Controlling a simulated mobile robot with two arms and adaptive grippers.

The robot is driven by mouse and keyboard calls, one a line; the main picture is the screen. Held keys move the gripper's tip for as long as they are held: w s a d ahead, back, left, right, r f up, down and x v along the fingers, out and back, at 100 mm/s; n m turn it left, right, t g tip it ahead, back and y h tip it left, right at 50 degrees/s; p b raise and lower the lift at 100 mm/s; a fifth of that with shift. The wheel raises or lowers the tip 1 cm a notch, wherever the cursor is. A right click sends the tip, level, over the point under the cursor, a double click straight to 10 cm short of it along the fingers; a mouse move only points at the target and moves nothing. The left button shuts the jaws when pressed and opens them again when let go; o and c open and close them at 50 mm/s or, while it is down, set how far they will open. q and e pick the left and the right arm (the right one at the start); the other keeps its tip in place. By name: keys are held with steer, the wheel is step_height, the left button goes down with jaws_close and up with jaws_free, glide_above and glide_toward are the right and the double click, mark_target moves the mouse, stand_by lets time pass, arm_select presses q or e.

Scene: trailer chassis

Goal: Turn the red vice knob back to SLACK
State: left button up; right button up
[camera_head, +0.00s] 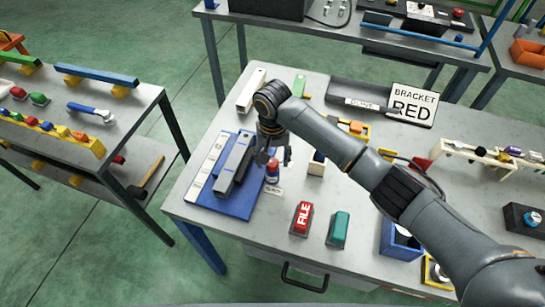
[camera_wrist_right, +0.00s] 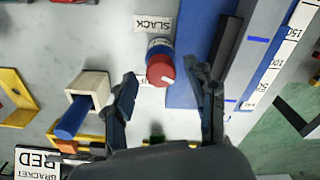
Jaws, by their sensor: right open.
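The red vice knob (camera_wrist_right: 160,70) shows in the right wrist view as a round red cap with a white mark, on a blue and white base. A SLACK label (camera_wrist_right: 153,24), upside down there, lies beside the base. In the head view the knob (camera_head: 272,168) is partly hidden by my right gripper (camera_head: 275,157), next to the blue vice base (camera_head: 235,205) with grey jaws. My right gripper is open; in the right wrist view its fingers are on either side of the knob, with visible gaps. My left gripper is not in view.
A wooden block (camera_head: 316,166) with a blue-handled piece stands close right of the gripper. A BRACKET RED sign (camera_head: 410,104) stands behind.

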steer(key=shift+f, duration=0.45)
steer(key=c, duration=1.2)
steer(key=shift+o, duration=0.2)
